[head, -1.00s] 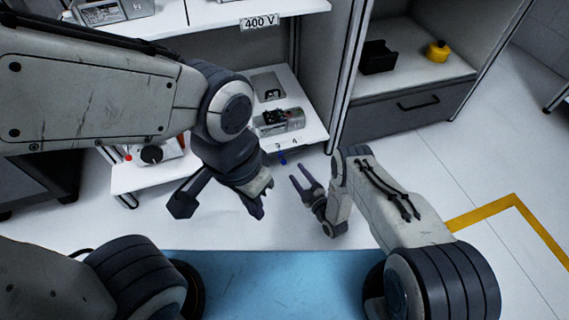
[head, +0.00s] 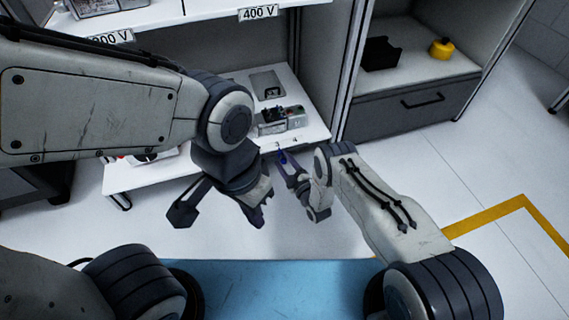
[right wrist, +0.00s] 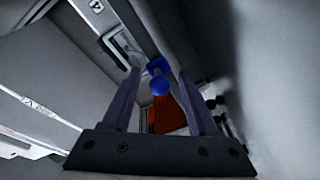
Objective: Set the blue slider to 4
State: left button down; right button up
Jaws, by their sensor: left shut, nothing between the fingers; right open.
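The blue slider (head: 283,157) sits at the front edge of the white shelf, near the printed marks 3 and 4 (head: 294,140). It lies at or left of the 3 in the head view; its exact setting is hard to tell. My right gripper (head: 285,163) is open, with its fingers at the slider. In the right wrist view the blue slider knob (right wrist: 158,84) shows between the two open fingers (right wrist: 155,95), and a mark 4 (right wrist: 96,5) shows at the upper left. My left gripper (head: 258,221) is shut and empty, below and left of the slider.
A grey device (head: 282,120) and a metal plate (head: 267,85) rest on the white shelf (head: 308,118). To the right are a drawer cabinet (head: 415,108), a black box (head: 380,53) and a yellow object (head: 440,48). The floor (head: 330,232) in front is clear.

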grip_shut()
